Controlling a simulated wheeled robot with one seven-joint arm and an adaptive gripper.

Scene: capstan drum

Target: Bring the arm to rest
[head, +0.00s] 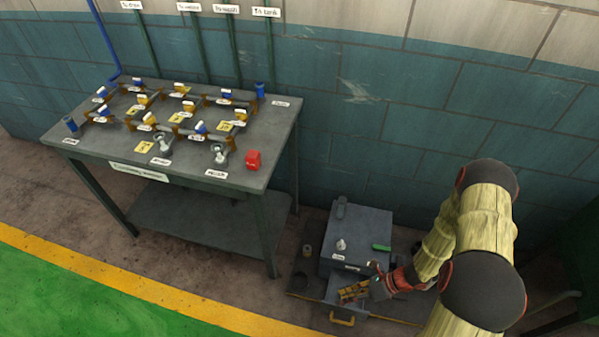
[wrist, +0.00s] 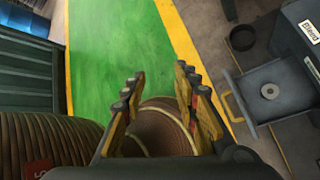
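My arm comes in from the right of the head view. My gripper (head: 355,291) hangs low over the pulled-out drawer of a grey box (head: 362,235). In the wrist view my gripper (wrist: 159,88) has its yellow-and-dark fingers spread apart. A brown ribbed round thing (wrist: 160,128) shows between and behind the fingers. I cannot tell whether they touch it, but the fingers look open. The open drawer (wrist: 285,85) with a round silver piece in it lies to the right of the fingers in the wrist view.
A green item (head: 381,247) lies on the grey box. A brown ribbed drum (wrist: 50,140) is at lower left in the wrist view. The green floor (head: 70,300) is clear.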

